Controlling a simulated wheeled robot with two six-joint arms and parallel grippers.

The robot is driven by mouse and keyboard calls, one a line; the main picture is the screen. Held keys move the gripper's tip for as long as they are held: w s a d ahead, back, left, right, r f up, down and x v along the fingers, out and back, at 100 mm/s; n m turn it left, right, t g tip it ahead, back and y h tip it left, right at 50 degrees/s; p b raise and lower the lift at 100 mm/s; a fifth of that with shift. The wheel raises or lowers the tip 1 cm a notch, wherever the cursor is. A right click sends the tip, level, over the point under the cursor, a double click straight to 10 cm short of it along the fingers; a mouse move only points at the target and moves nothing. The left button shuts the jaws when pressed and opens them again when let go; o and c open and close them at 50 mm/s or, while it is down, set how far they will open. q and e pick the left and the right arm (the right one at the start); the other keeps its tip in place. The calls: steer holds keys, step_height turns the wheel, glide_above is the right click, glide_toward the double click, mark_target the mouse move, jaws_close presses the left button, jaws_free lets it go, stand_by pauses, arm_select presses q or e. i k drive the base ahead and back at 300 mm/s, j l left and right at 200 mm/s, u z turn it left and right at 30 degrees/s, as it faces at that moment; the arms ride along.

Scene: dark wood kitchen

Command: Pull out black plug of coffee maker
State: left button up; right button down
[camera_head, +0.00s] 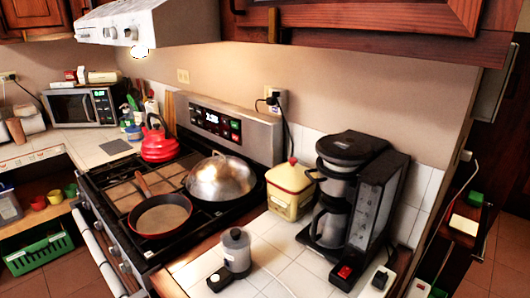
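The black plug (271,101) sits in the white wall outlet (281,98) above the counter, right of the stove's back panel. Its black cord (287,128) hangs from the outlet down the wall behind the yellow canister. Where the cord meets the coffee maker is hidden. Neither of my grippers shows in the head view.
The stove (100,198) holds a red kettle (158,141), a domed metal lid (221,177) and a pan (162,215). The range hood (150,22) overhangs the upper left.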

mark_target(380, 280)
steer(key=k, duration=0.65)
steer(key=u, duration=1.25)
steer(key=k+l, duration=0.15)
steer(key=l, duration=0.2)
steer(key=k+l, duration=0.15)
steer(key=l, duration=0.25)
steer(key=k+l, duration=0.1)
steer(key=l, duration=0.25)
steer(key=k+l, duration=0.15)
steer(key=l, duration=0.25)
steer(key=k+l, duration=0.15)
steer(key=l, duration=0.2)
